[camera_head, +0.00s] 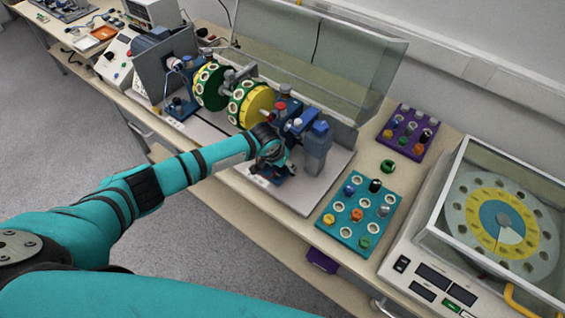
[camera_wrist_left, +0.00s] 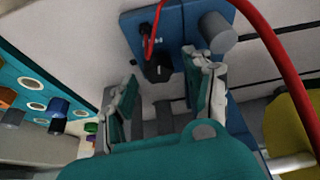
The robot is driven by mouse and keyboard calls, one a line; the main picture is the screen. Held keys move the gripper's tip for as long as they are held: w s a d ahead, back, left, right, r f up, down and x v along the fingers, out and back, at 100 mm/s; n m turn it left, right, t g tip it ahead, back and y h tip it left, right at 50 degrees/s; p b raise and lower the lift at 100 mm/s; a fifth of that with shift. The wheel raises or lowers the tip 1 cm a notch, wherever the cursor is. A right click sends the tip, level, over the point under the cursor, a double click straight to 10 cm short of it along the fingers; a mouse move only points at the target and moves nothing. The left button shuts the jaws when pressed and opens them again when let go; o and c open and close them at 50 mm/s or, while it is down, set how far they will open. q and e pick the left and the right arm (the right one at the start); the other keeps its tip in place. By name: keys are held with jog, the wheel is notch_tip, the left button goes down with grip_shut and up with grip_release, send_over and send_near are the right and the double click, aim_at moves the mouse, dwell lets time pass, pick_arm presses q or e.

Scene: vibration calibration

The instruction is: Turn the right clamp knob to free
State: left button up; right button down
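My left gripper (camera_head: 272,158) reaches to the front of the right-hand blue bearing block on the vibration rig. In the left wrist view, its two grey and teal fingers (camera_wrist_left: 163,95) stand apart and open. A small black knob (camera_wrist_left: 158,69) on a blue block (camera_wrist_left: 180,40) shows beyond and between the fingertips. It looks like the right clamp knob. I see no clear contact, and nothing is held. In the head view my gripper covers the knob. My right gripper is not in view.
A red cable (camera_wrist_left: 278,55) curves close beside the left gripper. The rotor has green and yellow discs (camera_head: 256,106). A raised clear guard (camera_head: 330,62) stands behind. A teal tray of weights (camera_head: 338,232), a purple tray (camera_head: 421,147) and a balance (camera_head: 440,285) stand to the right.

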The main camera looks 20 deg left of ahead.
pick_arm(q)
jog(key=v, duration=1.2)
dwell(0.3)
